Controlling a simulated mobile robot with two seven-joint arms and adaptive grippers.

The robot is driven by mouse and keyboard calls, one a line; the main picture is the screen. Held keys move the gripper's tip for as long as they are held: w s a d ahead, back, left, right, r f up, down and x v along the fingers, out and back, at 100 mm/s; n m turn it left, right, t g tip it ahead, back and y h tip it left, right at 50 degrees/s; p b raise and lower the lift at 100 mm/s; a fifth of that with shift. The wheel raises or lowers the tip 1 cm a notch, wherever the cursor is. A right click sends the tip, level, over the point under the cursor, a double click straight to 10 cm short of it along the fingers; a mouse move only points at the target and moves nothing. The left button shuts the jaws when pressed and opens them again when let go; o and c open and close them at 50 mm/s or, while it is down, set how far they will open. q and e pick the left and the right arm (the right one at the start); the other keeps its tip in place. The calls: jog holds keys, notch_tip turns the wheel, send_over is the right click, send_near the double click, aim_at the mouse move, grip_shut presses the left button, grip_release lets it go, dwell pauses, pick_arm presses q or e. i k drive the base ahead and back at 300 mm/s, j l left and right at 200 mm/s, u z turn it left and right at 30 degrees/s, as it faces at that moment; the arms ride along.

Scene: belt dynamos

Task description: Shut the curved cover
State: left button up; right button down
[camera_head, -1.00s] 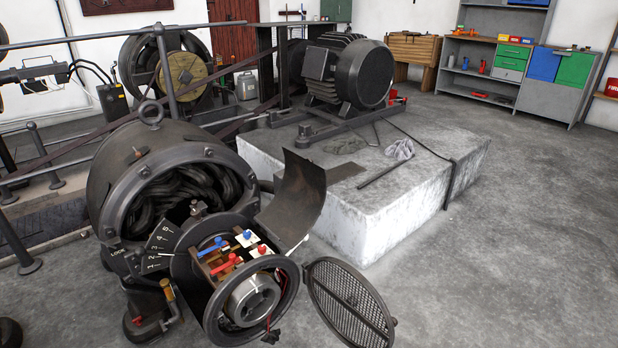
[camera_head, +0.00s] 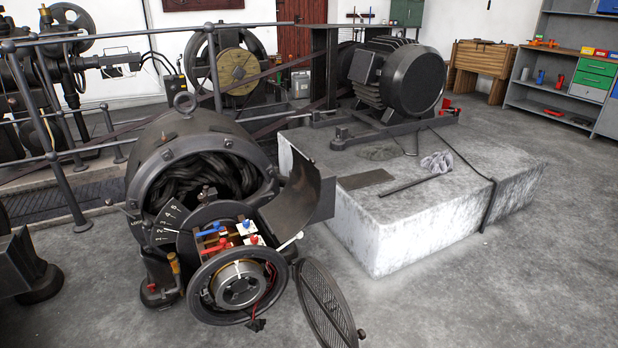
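The curved cover (camera_head: 299,200) is a dark bent metal plate on the right side of the dynamo (camera_head: 192,150). It stands open, swung out to the right and tilted up. The opening beside it shows red, blue and white terminal parts (camera_head: 226,240) inside. A round mesh grille door (camera_head: 325,303) also hangs open at the dynamo's front right, below the cover. Neither of my grippers is in view.
A concrete plinth (camera_head: 405,228) with a large motor (camera_head: 412,80) stands close behind and right of the cover. A rod and a grey rag (camera_head: 437,162) lie on it. Railings (camera_head: 62,175) run on the left. The floor at right front is clear.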

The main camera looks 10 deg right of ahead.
aim_at(288, 214)
jog(key=l+u, duration=0.2)
jog(key=l, duration=0.35)
jog(key=k+l+u, duration=0.2)
jog(key=l, duration=0.35)
jog(key=i+l+u, duration=0.15)
jog(key=l, duration=0.4)
jog(key=l+u, duration=0.2)
jog(key=l, duration=0.4)
jog(key=i+l, duration=0.15)
jog(key=l, duration=0.2)
jog(key=i+l+u, duration=0.1)
jog(key=l, duration=0.25)
jog(key=i+l+u, duration=0.1)
jog(key=l, duration=0.3)
